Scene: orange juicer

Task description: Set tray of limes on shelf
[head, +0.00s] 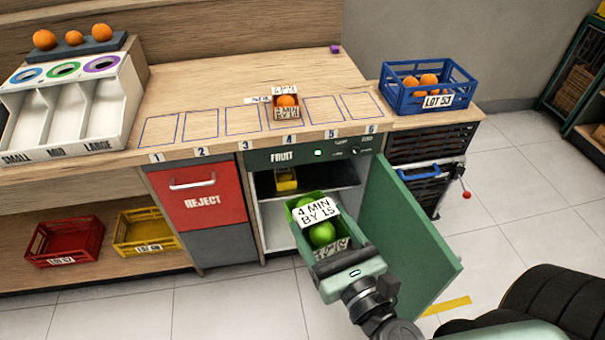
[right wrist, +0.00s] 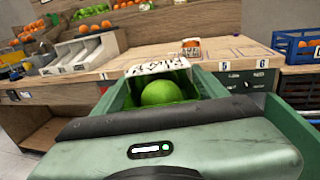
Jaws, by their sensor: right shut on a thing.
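The green tray of limes (head: 340,247) is held in front of the open fruit cabinet, with its far end at the cabinet opening. It carries a white card reading "4 MIN BY 15" and green limes (head: 322,234); a lime also shows in the right wrist view (right wrist: 162,93). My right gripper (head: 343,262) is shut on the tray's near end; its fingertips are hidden. The cabinet shelf (head: 318,178) is inside under the "FRUIT" panel, with a small yellow box (head: 286,180) on it. The green cabinet door (head: 405,235) stands open to the right of the tray. My left gripper is out of view.
A small orange tray (head: 287,112) sits in counter slot 4; the other marked slots look empty. A blue crate of oranges (head: 428,90) stands right of the counter. A red REJECT bin (head: 200,200) is left of the cabinet. Red and yellow crates sit on the low shelf.

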